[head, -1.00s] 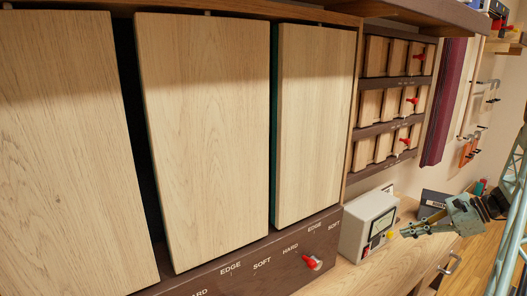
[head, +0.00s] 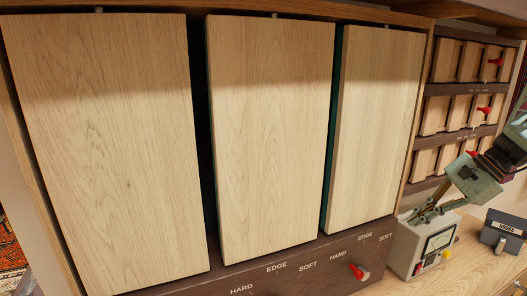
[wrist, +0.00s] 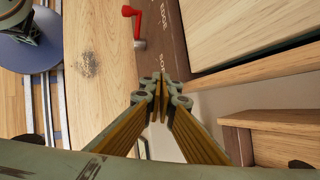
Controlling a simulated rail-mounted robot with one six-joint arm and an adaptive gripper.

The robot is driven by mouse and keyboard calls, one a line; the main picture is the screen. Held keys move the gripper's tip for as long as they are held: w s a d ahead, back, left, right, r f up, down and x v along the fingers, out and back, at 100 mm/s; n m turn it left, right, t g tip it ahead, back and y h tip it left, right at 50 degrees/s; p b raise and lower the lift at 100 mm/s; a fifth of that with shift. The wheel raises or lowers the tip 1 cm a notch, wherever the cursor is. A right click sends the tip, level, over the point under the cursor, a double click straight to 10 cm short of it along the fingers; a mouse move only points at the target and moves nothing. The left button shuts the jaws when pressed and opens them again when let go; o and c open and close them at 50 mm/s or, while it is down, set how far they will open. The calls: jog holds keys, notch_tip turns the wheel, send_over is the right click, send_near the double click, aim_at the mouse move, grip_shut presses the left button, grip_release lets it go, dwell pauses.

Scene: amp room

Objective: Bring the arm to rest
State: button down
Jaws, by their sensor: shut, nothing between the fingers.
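My gripper (head: 424,214) is at the right of the head view, with its fingers pointing down and left. They overlap the top of the pale meter box (head: 405,246) in the picture; I cannot tell whether they touch it. In the wrist view my gripper (wrist: 161,84) shows its fingertips together at the middle, with nothing between them. My arm reaches in from the right edge of the head view.
Large wooden panels (head: 268,130) fill the left and middle. Below them runs a dark labelled strip with a red-handled switch (head: 357,271). Smaller switch racks (head: 455,115) stand behind my gripper. A dark labelled box (head: 503,230) sits on the wooden worktop (head: 465,276) at right.

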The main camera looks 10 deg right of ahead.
jog(key=s+a+r+n+h, duration=0.2)
jog(key=s+a+r+n, duration=0.15)
jog(key=a+r, duration=0.45)
jog(key=s+a+r+n+g+h, duration=0.1)
jog(key=s+a+r+n, duration=0.25)
jog(key=a, duration=0.85)
jog(key=s+a+r+n+h, duration=0.25)
jog(key=a+r+n, duration=0.3)
jog(key=a, duration=0.55)
jog(key=s+a+f+n, duration=0.1)
jog(key=s+a+n, duration=0.1)
jog(key=s, duration=0.9)
jog(key=s+a+f+n+t, duration=0.1)
jog(key=s+a, duration=0.3)
jog(key=s, duration=0.7)
jog(key=shift+s+a+n+h+b, duration=0.15)
jog(key=shift+a+n+h+b, duration=0.3)
jog(key=shift+n, duration=0.4)
